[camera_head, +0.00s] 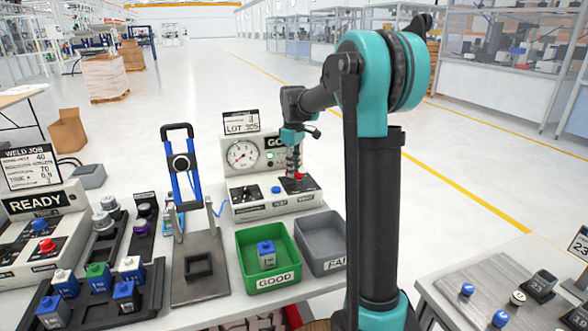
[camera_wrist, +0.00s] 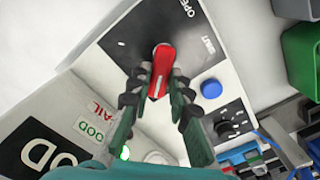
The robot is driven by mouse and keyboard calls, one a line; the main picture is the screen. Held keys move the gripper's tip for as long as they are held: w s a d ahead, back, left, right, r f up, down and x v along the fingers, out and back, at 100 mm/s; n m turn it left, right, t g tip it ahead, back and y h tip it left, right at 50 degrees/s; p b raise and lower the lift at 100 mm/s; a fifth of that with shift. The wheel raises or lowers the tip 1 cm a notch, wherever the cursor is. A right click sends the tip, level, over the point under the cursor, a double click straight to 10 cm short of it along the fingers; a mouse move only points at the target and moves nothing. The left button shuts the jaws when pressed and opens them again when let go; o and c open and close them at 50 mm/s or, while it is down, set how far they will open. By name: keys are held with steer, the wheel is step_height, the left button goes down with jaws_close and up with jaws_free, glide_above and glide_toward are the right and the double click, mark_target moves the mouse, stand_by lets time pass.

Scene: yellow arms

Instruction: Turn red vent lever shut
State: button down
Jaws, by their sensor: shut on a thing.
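The red vent lever (camera_wrist: 162,66) sits on a dark panel marked OPEN and SHUT in the wrist view. The fingertips partly cover the lever's sides.
A blue button (camera_wrist: 211,88) and a black knob (camera_wrist: 226,128) sit beside the lever. A pressure gauge (camera_head: 242,154) stands behind. In front are the green GOOD bin (camera_head: 284,279) holding a blue-topped part, a grey bin (camera_head: 323,243), and a blue-handled press (camera_head: 181,165) to the left.

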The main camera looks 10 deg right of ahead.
steer(key=shift+n, duration=0.4)
steer(key=c, duration=1.4)
jaws_free()
step_height(320, 180, up, 12)
steer(key=shift+s, duration=0.15)
